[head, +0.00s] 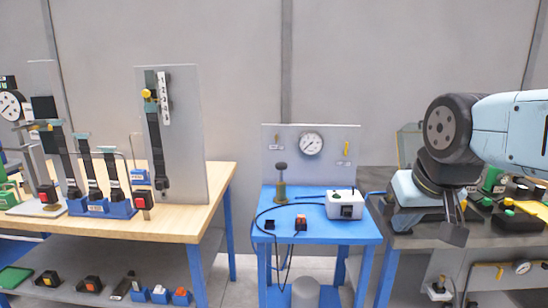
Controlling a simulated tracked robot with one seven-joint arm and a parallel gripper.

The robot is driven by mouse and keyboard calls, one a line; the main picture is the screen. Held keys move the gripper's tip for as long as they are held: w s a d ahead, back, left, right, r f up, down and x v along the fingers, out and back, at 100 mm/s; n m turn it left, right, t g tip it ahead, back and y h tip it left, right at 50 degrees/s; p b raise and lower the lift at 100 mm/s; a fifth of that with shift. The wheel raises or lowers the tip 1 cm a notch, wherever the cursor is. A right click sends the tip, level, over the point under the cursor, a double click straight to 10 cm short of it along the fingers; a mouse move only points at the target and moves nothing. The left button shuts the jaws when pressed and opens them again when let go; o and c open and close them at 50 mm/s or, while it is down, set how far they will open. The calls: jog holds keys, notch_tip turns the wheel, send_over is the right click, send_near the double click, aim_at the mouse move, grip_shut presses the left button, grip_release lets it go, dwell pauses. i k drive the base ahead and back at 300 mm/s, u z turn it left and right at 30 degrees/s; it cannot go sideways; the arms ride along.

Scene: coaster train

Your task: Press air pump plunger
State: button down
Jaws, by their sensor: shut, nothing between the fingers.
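What looks like the air pump (280,193) stands upright on the blue table, toward its back left. It has a brass-coloured body and a thin rod topped by a dark round knob, the plunger (281,168). The plunger looks raised, with its rod showing above the body. My gripper (454,235) is at the right, pointing down in front of the dark bench. It is shut and empty, well to the right of the pump and apart from it.
The blue table (345,234) also bears a white box (340,200), a small red-and-black switch (300,223) and a dark hose. A round gauge (311,143) hangs on the grey panel behind. A wooden bench (180,225) stands left; a cluttered dark bench (400,240) stands right.

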aim_at(280, 166)
jog(key=i, duration=0.85)
jog(key=z, duration=0.05)
